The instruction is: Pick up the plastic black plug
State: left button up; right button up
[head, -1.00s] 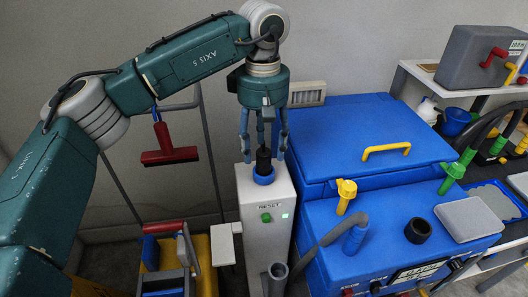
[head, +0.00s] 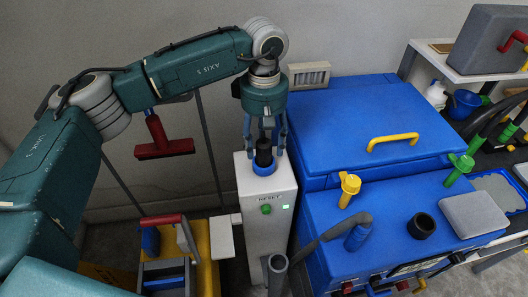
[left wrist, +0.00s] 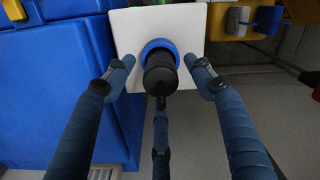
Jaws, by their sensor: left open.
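The black plug (head: 264,152) stands upright in a blue ring (head: 264,167) on top of the white pedestal (head: 266,223), which bears a green button and the word RESET. In the left wrist view the plug (left wrist: 160,77) shows end-on in front of the blue ring (left wrist: 160,46). My left gripper (head: 264,146) is open, with its blue fingers around the plug and above the ring. In the left wrist view its fingers (left wrist: 161,90) stand apart on several sides of the plug, with gaps beside it. My right gripper is not in view.
A big blue machine (head: 372,130) with a yellow handle (head: 392,141) stands close to the right of the pedestal. A grey pipe (head: 277,268) rises in front of it. A yellow cart (head: 203,272) and a red squeegee (head: 163,142) are to the left.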

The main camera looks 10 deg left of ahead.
pick_arm(q)
notch_tip(320, 180, down, 2)
jog(key=shift+s+f+p, duration=0.15)
jog(key=shift+p, duration=0.2)
jog(key=shift+f, duration=0.45)
jog(key=shift+c, duration=0.2)
jog(key=c, duration=1.2)
jog(key=shift+c, duration=0.2)
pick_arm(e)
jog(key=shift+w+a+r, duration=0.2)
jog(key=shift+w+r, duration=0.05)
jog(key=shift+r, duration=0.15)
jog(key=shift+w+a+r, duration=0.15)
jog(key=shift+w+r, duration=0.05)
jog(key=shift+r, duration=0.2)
pick_arm(q)
jog(key=shift+r, duration=0.15)
